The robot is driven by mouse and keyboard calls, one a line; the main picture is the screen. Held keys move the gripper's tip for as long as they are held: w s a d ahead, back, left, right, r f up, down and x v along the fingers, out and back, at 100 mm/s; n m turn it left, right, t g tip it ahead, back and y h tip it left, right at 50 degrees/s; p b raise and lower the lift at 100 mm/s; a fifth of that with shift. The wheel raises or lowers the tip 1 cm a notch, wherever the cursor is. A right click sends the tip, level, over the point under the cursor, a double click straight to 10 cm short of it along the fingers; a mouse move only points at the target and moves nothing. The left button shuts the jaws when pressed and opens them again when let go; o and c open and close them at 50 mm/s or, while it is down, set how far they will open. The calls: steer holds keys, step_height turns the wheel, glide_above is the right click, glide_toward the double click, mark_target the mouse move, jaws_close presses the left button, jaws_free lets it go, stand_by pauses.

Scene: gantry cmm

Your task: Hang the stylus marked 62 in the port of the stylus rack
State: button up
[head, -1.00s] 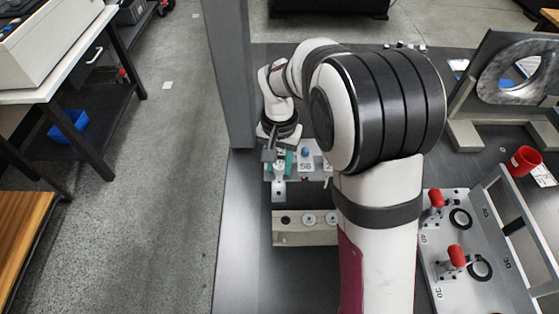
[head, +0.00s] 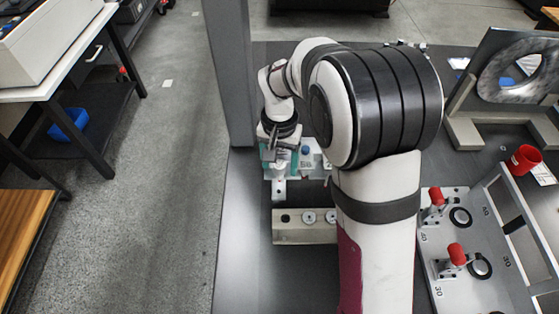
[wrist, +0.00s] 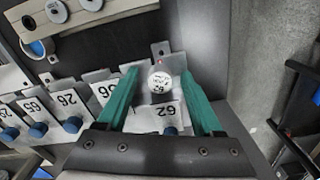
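My gripper (wrist: 160,76) has two teal fingers, spread apart. A white round stylus top (wrist: 158,83) with small dark marking lies between the fingertips, with a visible gap on each side. The marking is too small to read surely. It is over the metal plate of the stylus rack (wrist: 145,117), in the bay with the label 62 (wrist: 163,113). How the stylus sits in the port is hidden beneath its top. In the head view my gripper (head: 280,164) is low over the left end of the rack (head: 279,189).
Neighbouring bays carry labels such as 96, 65 and 26, with blue knobs (wrist: 72,124) beside them. A pale bar with round discs (head: 305,228) stands in front of the rack. A grey column (head: 230,80) rises close to the left. Red-handled clamps (head: 456,254) are at right.

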mark_target(280, 165)
step_height(280, 165, up, 16)
stand_by(0.6)
steer(key=s+d+f, duration=0.2)
steer(key=s, duration=0.6)
steer(key=s+d+f+m+y, duration=0.1)
steer(key=s+d+f, duration=0.1)
steer(key=s, duration=0.7)
steer(key=s+d+f+m, duration=0.1)
steer(key=s+d+f, duration=0.1)
steer(key=s, duration=0.7)
steer(key=shift+f+y, duration=0.4)
steer(key=shift+f, duration=0.05)
